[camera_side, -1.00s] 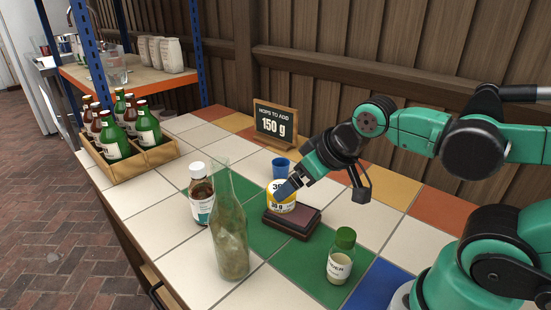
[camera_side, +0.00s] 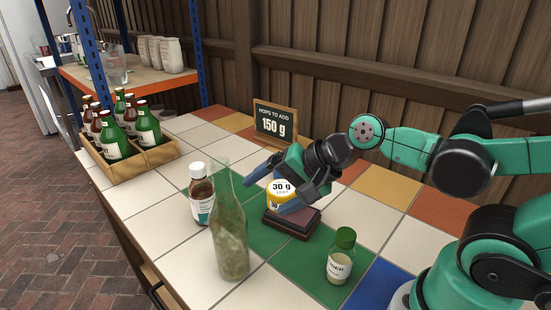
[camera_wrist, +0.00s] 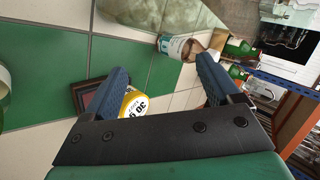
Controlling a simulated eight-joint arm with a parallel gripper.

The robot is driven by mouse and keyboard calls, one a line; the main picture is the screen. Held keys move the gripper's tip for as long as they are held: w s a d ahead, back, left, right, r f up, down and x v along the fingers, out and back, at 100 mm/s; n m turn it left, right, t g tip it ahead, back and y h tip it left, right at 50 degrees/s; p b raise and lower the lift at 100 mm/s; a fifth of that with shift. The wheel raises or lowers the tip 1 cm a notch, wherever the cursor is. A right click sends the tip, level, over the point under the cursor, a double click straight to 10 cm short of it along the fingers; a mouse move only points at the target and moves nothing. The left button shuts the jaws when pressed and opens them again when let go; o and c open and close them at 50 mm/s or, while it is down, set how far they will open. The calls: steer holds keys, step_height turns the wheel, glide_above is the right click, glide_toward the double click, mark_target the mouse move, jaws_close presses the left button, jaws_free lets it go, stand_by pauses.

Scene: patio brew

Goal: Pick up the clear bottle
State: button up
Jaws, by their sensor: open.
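The clear bottle (camera_side: 230,232) stands upright on the tiles near the front edge, tall with a narrow neck and a greenish tint. In the wrist view part of the clear bottle (camera_wrist: 165,14) shows at the top edge. My gripper (camera_side: 267,193) is open and empty, its jaws spread behind and to the right of the bottle, apart from it. In the wrist view my gripper (camera_wrist: 163,67) has its two blue fingers wide apart, with tiles showing between them.
A yellow 30 g tub (camera_side: 281,190) sits on a dark block (camera_side: 292,226) close to my fingers. A brown bottle (camera_side: 201,196) stands just behind the clear bottle. A green-capped jar (camera_side: 341,262) stands front right. A wooden crate (camera_side: 150,160) of bottles and a sign (camera_side: 275,122) are farther back.

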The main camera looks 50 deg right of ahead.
mark_target(234, 192)
steer(key=a+m+y, duration=0.1)
steer(key=m, duration=0.4)
steer(key=a+r+m+t+y, duration=0.1)
steer(key=m, duration=0.5)
steer(key=w+a+r+m+t+y, duration=0.1)
steer(key=a+m+y, duration=0.1)
steer(key=m, duration=0.4)
steer(key=shift+r, duration=0.2)
steer(key=shift+t, duration=0.3)
steer(key=shift+x, duration=2.85)
steer(key=shift+a, duration=0.1)
steer(key=shift+c, duration=0.2)
jaws_close()
